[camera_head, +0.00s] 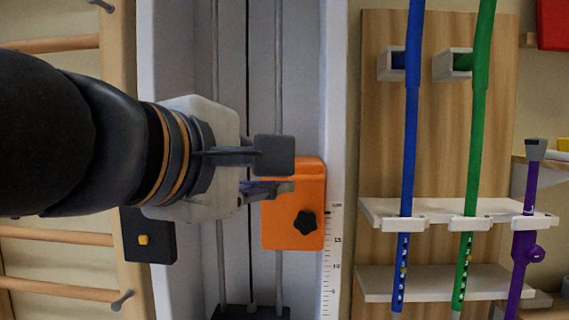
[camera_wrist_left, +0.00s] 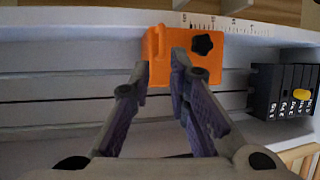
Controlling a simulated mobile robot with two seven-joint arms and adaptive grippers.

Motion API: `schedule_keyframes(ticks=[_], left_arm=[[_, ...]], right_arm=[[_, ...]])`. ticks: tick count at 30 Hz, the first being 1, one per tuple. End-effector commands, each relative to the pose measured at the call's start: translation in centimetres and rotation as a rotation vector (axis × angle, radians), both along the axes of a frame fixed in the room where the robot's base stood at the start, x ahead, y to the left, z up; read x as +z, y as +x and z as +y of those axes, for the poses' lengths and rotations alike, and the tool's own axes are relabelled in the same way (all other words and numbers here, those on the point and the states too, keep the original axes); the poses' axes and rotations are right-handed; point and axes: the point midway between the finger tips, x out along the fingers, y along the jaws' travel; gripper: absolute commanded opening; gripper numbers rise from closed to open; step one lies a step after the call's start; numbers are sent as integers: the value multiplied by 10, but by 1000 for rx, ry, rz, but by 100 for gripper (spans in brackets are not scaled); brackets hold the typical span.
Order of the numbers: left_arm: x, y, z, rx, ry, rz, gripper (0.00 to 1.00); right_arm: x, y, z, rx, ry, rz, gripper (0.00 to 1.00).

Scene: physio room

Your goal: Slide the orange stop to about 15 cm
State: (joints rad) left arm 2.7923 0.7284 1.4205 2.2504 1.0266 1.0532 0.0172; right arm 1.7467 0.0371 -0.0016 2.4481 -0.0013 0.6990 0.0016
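The orange stop (camera_head: 285,225) sits on the vertical rails of a pale channel, with a black star knob (camera_head: 304,222) on its lower part. Its lower edge is a little below the 15 mark of the printed scale (camera_head: 333,250). My left gripper (camera_head: 277,172) is at the upper end of the stop, its fingers apart. In the left wrist view the gripper (camera_wrist_left: 160,66) is open in front of the stop (camera_wrist_left: 214,76), with the raised orange ridge (camera_wrist_left: 157,45) between the fingertip lines. I cannot tell whether they touch it. My right gripper is not in view.
Blue (camera_head: 413,110), green (camera_head: 481,100) and purple (camera_head: 528,200) poles stand in a rack at right. The rail below the stop looks clear.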

Motion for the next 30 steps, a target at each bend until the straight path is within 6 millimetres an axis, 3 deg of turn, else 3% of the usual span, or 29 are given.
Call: schedule_keyframes(ticks=[1,6,12,23,25,30], left_arm=[[-13,15,-5,1,-1,18,17],[-23,55,-22,2,-3,16,17],[-26,86,-35,2,-5,11,17],[-25,94,-39,2,-5,5,17],[-25,94,-39,2,-5,5,1],[-25,93,-38,2,-6,6,0]], right_arm=[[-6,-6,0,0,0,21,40],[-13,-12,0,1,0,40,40],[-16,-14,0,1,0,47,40],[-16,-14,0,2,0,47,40],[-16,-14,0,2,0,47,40],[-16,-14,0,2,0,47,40]])
